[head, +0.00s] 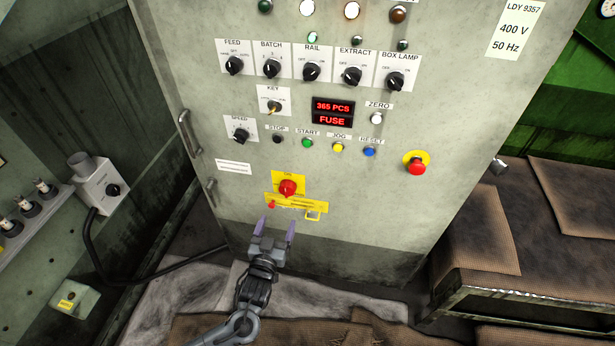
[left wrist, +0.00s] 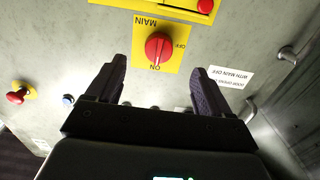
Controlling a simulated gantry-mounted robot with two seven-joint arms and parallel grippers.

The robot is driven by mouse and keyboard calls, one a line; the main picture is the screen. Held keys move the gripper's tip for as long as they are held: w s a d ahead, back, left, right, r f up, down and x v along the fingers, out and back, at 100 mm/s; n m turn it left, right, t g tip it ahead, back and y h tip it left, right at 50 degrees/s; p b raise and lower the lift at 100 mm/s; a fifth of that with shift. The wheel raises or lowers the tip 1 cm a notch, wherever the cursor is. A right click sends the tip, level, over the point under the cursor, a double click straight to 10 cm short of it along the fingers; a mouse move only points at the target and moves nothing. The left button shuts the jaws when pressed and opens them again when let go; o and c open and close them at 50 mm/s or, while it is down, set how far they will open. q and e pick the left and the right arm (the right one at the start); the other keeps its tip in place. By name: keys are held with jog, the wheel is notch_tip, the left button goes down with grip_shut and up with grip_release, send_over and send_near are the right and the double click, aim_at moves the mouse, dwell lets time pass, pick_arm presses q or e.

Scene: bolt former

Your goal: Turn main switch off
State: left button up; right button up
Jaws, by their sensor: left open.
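The main switch is a red rotary knob (head: 288,187) on a yellow plate low on the grey cabinet front. In the left wrist view, the knob (left wrist: 158,47) shows upside down on its plate marked MAIN, ON and OFF. Its grip bar lines up roughly with the ON mark. My left gripper (head: 277,227) is open and empty, just below and in front of the switch. In the left wrist view, its two fingers (left wrist: 160,70) stand to either side of the knob and appear apart from it. My right gripper is in neither view.
A yellow strip (head: 296,203) with a small red part and a yellow loop sits just below the switch. A red emergency button (head: 416,167) is to the right. Selector knobs and push buttons are above. A metal handle (head: 188,131) is on the cabinet's left edge.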

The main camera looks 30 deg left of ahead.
aim_at(286, 192)
pick_arm(q)
jog(key=b+x, duration=0.1)
jog(key=x, duration=0.2)
jog(key=r+b+x, duration=0.1)
jog(key=x, duration=0.2)
jog(key=r+b+x, duration=0.1)
jog(key=x, duration=0.2)
jog(key=shift+w+a, duration=0.1)
jog(key=shift+a, duration=0.1)
jog(key=shift+b+x, duration=0.5)
jog(key=shift+x, duration=0.55)
jog(key=shift+d+r, duration=0.1)
jog(key=c, duration=1)
jog(key=shift+c, duration=0.2)
